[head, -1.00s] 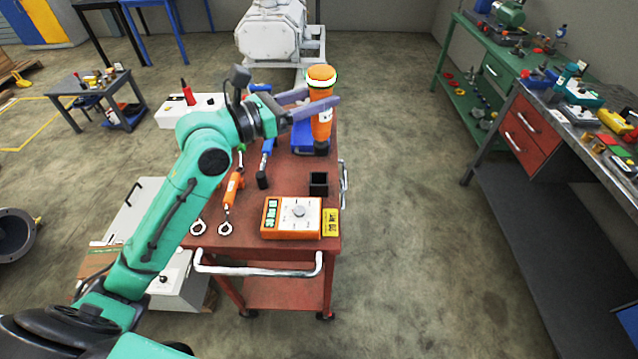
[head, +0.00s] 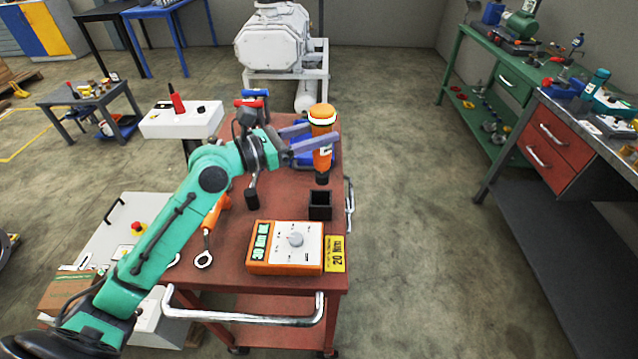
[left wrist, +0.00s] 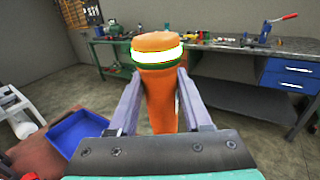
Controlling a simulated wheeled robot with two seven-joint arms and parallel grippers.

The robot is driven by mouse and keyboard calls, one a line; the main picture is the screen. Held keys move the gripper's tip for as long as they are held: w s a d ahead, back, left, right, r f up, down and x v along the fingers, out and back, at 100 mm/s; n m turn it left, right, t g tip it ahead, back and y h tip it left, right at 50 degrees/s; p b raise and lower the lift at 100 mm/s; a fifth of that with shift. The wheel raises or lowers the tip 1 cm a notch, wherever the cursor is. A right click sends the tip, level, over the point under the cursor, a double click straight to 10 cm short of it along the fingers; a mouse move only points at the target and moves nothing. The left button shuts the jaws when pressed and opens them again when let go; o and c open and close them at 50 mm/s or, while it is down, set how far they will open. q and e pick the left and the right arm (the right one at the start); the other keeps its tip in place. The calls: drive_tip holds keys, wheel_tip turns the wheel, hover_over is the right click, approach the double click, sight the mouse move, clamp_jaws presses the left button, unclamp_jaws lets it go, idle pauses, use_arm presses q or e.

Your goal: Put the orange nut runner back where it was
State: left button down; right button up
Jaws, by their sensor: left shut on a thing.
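The orange nut runner (head: 322,150) has a white and green band near its top and a dark lower tip. It is upright in my left gripper (head: 308,140), which is shut on it over the red cart. In the left wrist view the nut runner (left wrist: 162,95) stands between the two fingers of my left gripper (left wrist: 158,100). A black square open holder (head: 320,206) stands on the cart top, just below the nut runner's tip in the head view. The tip appears apart from the holder. My right gripper is not in view.
An orange control box (head: 284,247) with a dial and a yellow 20 Nm label (head: 335,254) lie at the front of the red cart (head: 265,215). A blue bin (head: 302,150) sits behind the nut runner. The floor right of the cart is clear.

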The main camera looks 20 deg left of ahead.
sight(316, 176)
use_arm(q)
wheel_tip(316, 176, down, 11)
drive_tip(key=shift+b, duration=1.1)
drive_tip(key=shift+f, duration=0.1)
